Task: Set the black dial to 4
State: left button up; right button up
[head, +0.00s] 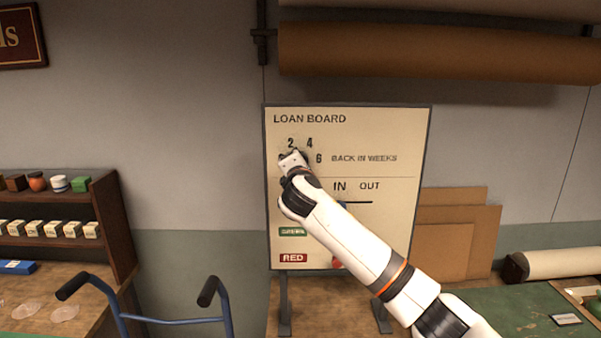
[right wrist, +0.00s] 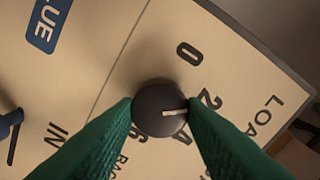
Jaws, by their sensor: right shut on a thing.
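The black dial (right wrist: 160,108) is a round knob on the cream loan board (head: 400,130), with a pale pointer mark. In the right wrist view the mark points right, toward the 2 (right wrist: 210,100). The 4 (right wrist: 182,137) lies lower, partly by a fingertip, and the 0 (right wrist: 188,53) is above. My right gripper (head: 292,160) reaches the board's upper left, and its green fingers are shut on the dial's two sides. In the head view the gripper hides the dial; the 2, 4 and 6 show around it. My left gripper is not in view.
Below the dial on the board are an IN/OUT slider (head: 343,203), a green label (head: 293,232) and a RED label (head: 293,258). A blue walker frame (head: 165,321) stands in front at the left. A wooden shelf (head: 112,220) is farther left.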

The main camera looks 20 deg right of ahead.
jog(key=shift+f+m+b, duration=0.15)
jog(key=shift+m+b, duration=1.4)
jog(key=shift+m, duration=1.85)
jog(key=shift+f+m+b, duration=0.1)
jog(key=shift+m+b, duration=1.4)
jog(key=shift+m, duration=1.9)
jog(key=o, duration=1)
jog(key=shift+r, duration=0.1)
jog(key=b+v, duration=0.4)
jog(key=v, duration=0.8)
jog(key=shift+d+y, duration=0.2)
jog(key=shift+y, duration=0.1)
